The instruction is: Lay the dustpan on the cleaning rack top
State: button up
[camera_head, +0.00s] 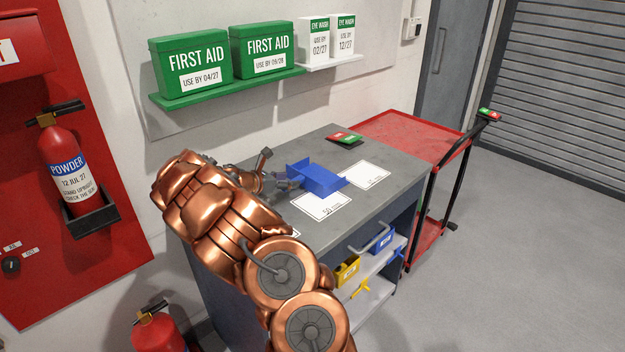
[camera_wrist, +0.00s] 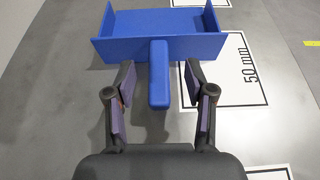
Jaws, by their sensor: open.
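The blue dustpan (camera_head: 320,179) is on or just above the grey worktop (camera_head: 392,172), which looks like the rack top; any small gap under it cannot be told. It overlaps a white card marked 50 mm. In the wrist view the dustpan (camera_wrist: 130,47) has its open tray away from me and its handle (camera_wrist: 159,85) pointing toward me. My gripper (camera_wrist: 159,78) is open, with one finger on each side of the handle and visible gaps on both sides. In the head view my gripper (camera_head: 285,180) is at the dustpan's left, partly hidden by my arm.
White cards (camera_head: 364,174) lie flat on the worktop. A red and green item (camera_head: 345,138) sits at its back edge. A red trolley (camera_head: 405,133) stands behind right. A shelf with first aid boxes (camera_head: 190,65) hangs above.

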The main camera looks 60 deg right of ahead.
aim_at(297, 178)
jog(key=shift+p+x, duration=0.65)
jog(key=shift+x, duration=1.8)
jog(key=shift+f, duration=0.1)
jog(key=shift+c, duration=0.2)
grip_shut()
